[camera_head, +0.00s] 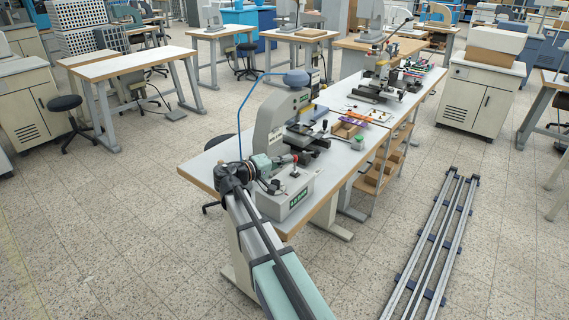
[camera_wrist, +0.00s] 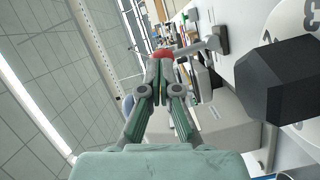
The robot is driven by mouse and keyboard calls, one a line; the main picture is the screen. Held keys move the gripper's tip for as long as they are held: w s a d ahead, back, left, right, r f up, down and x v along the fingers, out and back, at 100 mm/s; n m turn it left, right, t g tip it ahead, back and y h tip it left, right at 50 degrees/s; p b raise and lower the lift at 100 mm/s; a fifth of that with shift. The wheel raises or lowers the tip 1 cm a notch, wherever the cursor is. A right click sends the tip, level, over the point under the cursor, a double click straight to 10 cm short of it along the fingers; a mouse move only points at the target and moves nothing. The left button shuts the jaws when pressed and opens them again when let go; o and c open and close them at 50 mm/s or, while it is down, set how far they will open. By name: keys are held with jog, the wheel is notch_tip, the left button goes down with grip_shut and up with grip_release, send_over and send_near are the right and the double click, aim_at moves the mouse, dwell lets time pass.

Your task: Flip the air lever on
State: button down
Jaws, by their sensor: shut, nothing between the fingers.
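The foil stamping machine (camera_head: 270,125) stands on the near worktable, with a grey control box (camera_head: 288,197) at its front. My gripper (camera_head: 292,160) is above this box. In the wrist view my gripper (camera_wrist: 163,62) is shut, its fingertips together with nothing between them. A red piece (camera_wrist: 163,53) with a grey arm (camera_wrist: 200,46) shows right at the fingertips; it looks like the air lever. I cannot tell whether the fingertips touch it or which way the lever is set. The fingertips hide part of it.
A dark faceted knob (camera_wrist: 275,82) on a white numbered dial (camera_wrist: 300,25) is close on the right of the wrist view. Rails (camera_head: 432,245) run along the floor at right.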

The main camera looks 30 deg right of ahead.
jog(key=shift+s+d+r+m+t+y+b, duration=0.15)
jog(key=shift+s+m+b, duration=0.3)
jog(key=shift+b, duration=0.45)
jog(key=shift+s+d+f+m+t+y+b, duration=0.1)
jog(key=shift+s+d+m+y+b, duration=0.15)
jog(key=shift+m+b, duration=0.6)
jog(key=shift+s+d+r+m+t+y+b, duration=0.1)
jog(key=shift+s+d+m+t+y+b, duration=0.2)
jog(key=shift+b, duration=0.7)
jog(key=shift+a, duration=0.15)
dwell(0.4)
jog(key=shift+w+a+r, duration=0.2)
jog(key=shift+w+a, duration=0.05)
jog(key=shift+a, duration=0.05)
jog(key=shift+w+a+r, duration=0.65)
jog(key=shift+w+a, duration=0.05)
jog(key=shift+a, duration=0.2)
jog(key=v, duration=1)
jog(key=shift+w+a+b, duration=0.2)
jog(key=shift+a+b, duration=0.1)
jog(key=shift+a, duration=0.05)
jog(key=shift+g, duration=0.35)
